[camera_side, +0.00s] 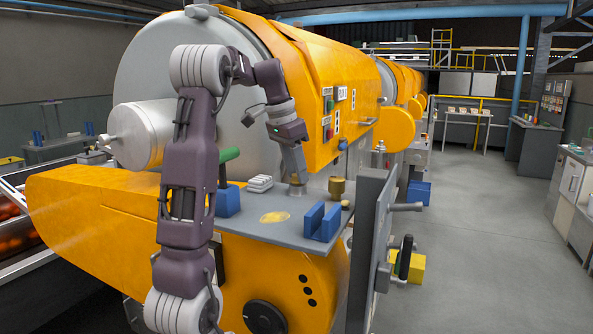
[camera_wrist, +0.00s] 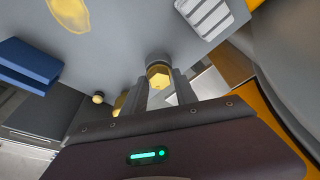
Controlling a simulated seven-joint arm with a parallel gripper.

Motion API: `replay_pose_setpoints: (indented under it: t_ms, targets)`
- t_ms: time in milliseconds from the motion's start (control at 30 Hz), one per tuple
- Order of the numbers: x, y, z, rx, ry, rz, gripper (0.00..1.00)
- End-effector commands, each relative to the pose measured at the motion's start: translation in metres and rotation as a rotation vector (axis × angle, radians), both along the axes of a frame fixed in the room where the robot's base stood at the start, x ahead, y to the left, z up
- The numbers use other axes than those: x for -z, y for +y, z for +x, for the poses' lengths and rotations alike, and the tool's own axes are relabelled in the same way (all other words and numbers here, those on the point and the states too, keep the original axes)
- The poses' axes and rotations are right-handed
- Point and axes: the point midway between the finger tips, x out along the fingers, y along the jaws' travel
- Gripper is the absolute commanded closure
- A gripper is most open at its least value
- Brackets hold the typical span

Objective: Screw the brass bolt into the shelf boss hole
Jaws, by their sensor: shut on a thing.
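The brass bolt (camera_wrist: 158,76) shows its hex head between the two fingers of my gripper (camera_wrist: 160,88) in the wrist view. My gripper is shut on it. The bolt is lined up with the grey round boss (camera_wrist: 155,58) on the shelf; how deep its shank sits in the hole is hidden. In the side view my gripper (camera_side: 297,175) points down at the boss (camera_side: 297,189) on the grey shelf (camera_side: 262,233), and the bolt is too covered by the fingers to make out.
A brass cylinder (camera_side: 337,188) and a small brass knob (camera_side: 346,205) stand to the right of the boss. Blue blocks (camera_side: 321,223), a white ribbed stack (camera_side: 260,184) and a flat yellow patch (camera_side: 275,217) are on the shelf. An orange machine housing (camera_side: 310,70) rises close behind my gripper.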

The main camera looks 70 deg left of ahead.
Motion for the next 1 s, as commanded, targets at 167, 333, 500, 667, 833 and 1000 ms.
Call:
replay_pose_setpoints:
  t_ms: [167, 333, 500, 667, 833, 1000]
  targets:
    - [-0.0003, 0.0005, -0.0006, 0.004, 0.001, 0.002, 1.00]
    - [0.0002, 0.0015, -0.0007, 0.138, 0.001, 0.000, 1.00]
    - [0.0001, 0.0008, -0.0005, 0.154, 0.001, 0.000, 1.00]
    - [0.0004, 0.0025, -0.0011, 0.269, 0.002, 0.001, 1.00]
    - [0.0003, 0.0021, -0.0008, 0.302, 0.001, 0.002, 1.00]
    - [0.0004, 0.0031, -0.0006, 0.402, 0.001, 0.002, 1.00]
